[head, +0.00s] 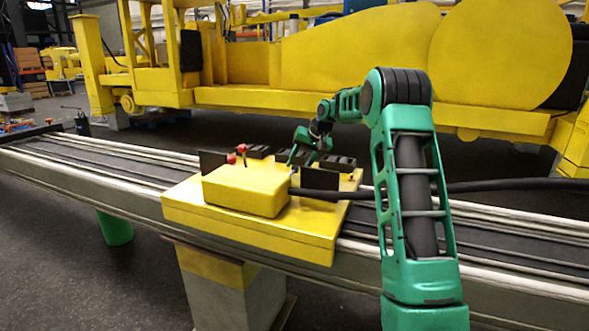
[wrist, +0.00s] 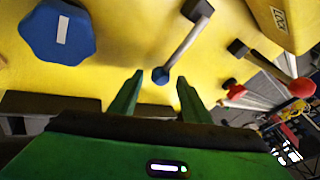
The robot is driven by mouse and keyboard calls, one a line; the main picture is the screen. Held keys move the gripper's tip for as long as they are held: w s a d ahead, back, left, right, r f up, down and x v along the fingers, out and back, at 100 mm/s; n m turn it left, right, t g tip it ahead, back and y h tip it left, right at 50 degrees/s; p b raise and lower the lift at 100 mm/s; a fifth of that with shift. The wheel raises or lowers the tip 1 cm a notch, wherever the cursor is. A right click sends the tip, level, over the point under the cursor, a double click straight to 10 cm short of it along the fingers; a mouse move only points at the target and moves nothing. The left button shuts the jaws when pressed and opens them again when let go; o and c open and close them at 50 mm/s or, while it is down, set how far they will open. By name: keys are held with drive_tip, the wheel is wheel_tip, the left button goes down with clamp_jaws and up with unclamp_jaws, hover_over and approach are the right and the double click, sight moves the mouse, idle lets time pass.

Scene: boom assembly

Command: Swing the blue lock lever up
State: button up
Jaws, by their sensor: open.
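The blue lock lever shows in the wrist view as a grey rod (wrist: 183,45) with a small blue ball (wrist: 160,75) at its end. The rod runs from a dark pivot block at the top edge to the ball. My gripper (wrist: 158,88) is open, with green fingers on either side of the ball in the picture. The ball appears level with or just beyond the fingertips, and I see no clear contact. In the head view my gripper (head: 303,155) is over the far side of the yellow panel (head: 250,228); the lever is hard to make out there.
A large blue knob (wrist: 58,32) lies left of the lever in the wrist view. Two red-ended levers are on the right, one with a red ball (wrist: 301,88). In the head view a raised yellow box (head: 245,190) and black cable (head: 480,186) lie near my arm.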

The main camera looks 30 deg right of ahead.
drive_tip(key=shift+w+a+f, duration=0.1)
drive_tip(key=shift+w+f, duration=0.15)
drive_tip(key=shift+f, duration=0.2)
clamp_jaws()
drive_tip(key=shift+a, duration=0.25)
drive_tip(key=shift+d+r, duration=0.1)
